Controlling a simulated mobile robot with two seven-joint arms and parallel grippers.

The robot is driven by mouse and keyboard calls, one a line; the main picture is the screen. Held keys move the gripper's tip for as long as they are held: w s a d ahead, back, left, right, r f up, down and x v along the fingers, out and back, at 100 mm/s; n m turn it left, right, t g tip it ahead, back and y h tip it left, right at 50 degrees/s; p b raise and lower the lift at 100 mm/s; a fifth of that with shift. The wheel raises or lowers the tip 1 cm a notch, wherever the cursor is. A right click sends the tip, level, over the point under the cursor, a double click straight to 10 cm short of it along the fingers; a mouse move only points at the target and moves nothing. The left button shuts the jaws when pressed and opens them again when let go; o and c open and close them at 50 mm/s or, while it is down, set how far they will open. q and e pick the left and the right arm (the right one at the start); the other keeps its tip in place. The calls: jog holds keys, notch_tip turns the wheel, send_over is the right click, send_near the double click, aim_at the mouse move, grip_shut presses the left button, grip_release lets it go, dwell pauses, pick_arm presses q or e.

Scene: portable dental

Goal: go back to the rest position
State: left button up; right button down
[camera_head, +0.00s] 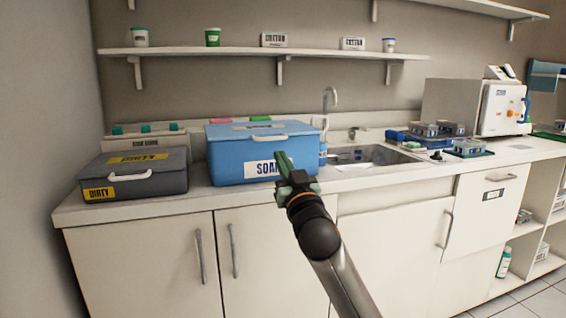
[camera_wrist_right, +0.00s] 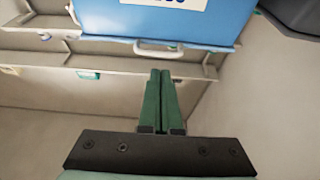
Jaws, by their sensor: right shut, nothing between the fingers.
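My right gripper (camera_head: 284,162) is raised in front of the blue box marked "SOAK" (camera_head: 228,160). Its green fingers are together and empty. In the right wrist view my right gripper (camera_wrist_right: 160,78) points toward the wall and shelf, with the blue box (camera_wrist_right: 100,18) at the top of the picture. I cannot tell whether the fingers touch the box. My left gripper is in neither view.
A dark box marked "DIRTY" (camera_head: 130,175) stands on the counter at the left. A sink (camera_head: 370,157) lies right of the blue box. Blue trays (camera_head: 425,140) and a white machine (camera_head: 503,108) stand farther right. A wall shelf (camera_head: 230,51) runs above.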

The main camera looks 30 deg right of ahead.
jog(key=shift+s+f, duration=0.2)
